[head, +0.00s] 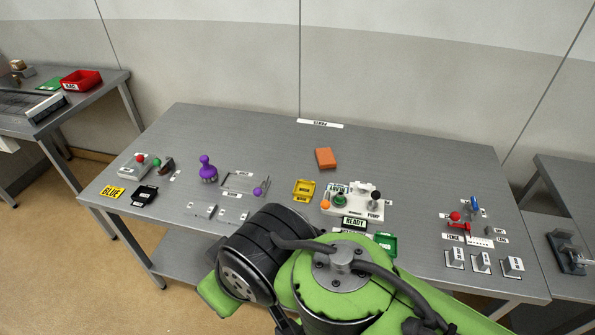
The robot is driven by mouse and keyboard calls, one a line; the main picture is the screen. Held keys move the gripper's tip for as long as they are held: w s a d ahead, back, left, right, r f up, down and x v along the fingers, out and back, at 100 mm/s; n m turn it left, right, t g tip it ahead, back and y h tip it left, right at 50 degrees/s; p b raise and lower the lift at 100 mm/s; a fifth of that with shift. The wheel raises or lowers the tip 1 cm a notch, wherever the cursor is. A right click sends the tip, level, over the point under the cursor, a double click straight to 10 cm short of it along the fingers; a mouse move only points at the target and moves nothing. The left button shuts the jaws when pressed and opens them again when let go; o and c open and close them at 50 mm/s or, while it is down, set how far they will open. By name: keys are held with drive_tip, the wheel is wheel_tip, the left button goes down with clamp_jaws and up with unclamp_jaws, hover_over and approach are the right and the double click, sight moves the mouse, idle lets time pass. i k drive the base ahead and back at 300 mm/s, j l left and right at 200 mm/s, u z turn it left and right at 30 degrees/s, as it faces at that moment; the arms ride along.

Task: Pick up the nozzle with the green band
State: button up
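I cannot make out a nozzle with a green band for certain in the head view. Small green pieces show on the grey table (420,180): a green knob (157,162) at the left beside a red one, and a green part (341,197) on the white pump panel (349,207). My green and black arm covers the front middle of the table and may hide things there. My gripper does not show.
A purple knobbed object (207,170), an orange block (325,158), a yellow tray (304,190), a black tray (144,195) and a green tray (386,243) are on the table. Switches (483,262) line the right front. A side table at left holds a red bin (81,80).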

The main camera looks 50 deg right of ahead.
sight(340, 199)
drive_tip(key=l+z, duration=0.1)
drive_tip(key=z, duration=0.75)
drive_tip(key=l+z, duration=0.15)
drive_tip(key=z, duration=0.3)
drive_tip(key=l+z, duration=0.1)
drive_tip(key=z, duration=0.35)
